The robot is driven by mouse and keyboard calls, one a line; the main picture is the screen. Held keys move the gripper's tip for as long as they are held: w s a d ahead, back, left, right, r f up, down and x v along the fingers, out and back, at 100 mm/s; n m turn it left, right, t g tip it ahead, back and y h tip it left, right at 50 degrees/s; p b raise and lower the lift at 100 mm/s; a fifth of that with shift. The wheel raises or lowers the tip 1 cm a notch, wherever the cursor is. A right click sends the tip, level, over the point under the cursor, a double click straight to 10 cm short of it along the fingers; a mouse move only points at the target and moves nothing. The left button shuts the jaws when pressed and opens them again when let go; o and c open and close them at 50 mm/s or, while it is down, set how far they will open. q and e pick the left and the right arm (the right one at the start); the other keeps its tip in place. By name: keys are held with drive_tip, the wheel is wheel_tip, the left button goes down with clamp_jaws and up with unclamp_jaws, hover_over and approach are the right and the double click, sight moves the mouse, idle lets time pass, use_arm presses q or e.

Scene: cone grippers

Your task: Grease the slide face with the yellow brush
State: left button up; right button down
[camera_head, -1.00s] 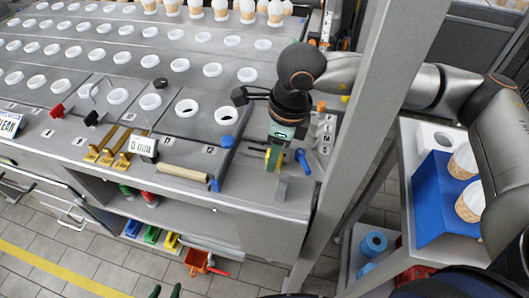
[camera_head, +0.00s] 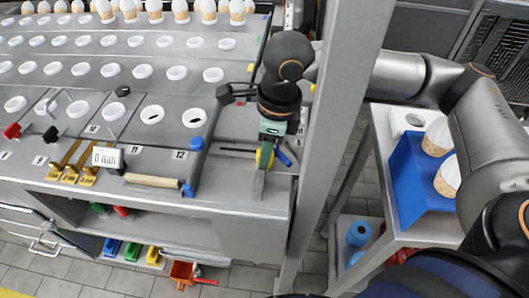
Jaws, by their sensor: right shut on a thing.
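My right gripper (camera_head: 270,142) points down over the right end of the grey bench. It is shut on the yellow brush (camera_head: 264,154), which shows as a small yellow-and-green patch below the jaws. The brush's tip and bristles are too small to make out. A narrow grey metal piece (camera_head: 258,186) stands just below the brush in the picture. It may bear the slide face, but I cannot tell, nor whether the brush touches it. My left gripper is not in view.
A blue-ended part (camera_head: 196,144) and a wooden-handled tool (camera_head: 152,182) lie left of my right gripper. A grey post (camera_head: 335,130) stands close on its right.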

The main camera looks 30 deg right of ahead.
drive_tip(key=shift+w+a+r+b, duration=0.15)
drive_tip(key=shift+w+a, duration=0.2)
drive_tip(key=shift+a, duration=0.35)
drive_tip(key=shift+w+a+r+b, duration=0.15)
drive_tip(key=shift+w+a, duration=0.15)
drive_tip(key=shift+a, duration=0.35)
drive_tip(key=shift+w+a+f+b, duration=0.1)
drive_tip(key=shift+w+a+b, duration=0.15)
drive_tip(key=shift+a, duration=0.2)
drive_tip(key=shift+w+a+f+b, duration=0.1)
drive_tip(key=shift+a+b, duration=0.2)
drive_tip(key=shift+a, duration=0.1)
drive_tip(key=shift+w+a+f, duration=0.3)
drive_tip(key=shift+w+a, duration=0.5)
drive_tip(key=shift+w, duration=0.1)
drive_tip(key=shift+s+d+r, duration=0.15)
drive_tip(key=shift+r, duration=0.05)
drive_tip(key=shift+r+p, duration=1.4)
drive_tip(key=shift+r, duration=1.7)
drive_tip(key=shift+d, duration=0.1)
drive_tip(key=shift+r+p, duration=0.75)
drive_tip(key=shift+r, duration=0.75)
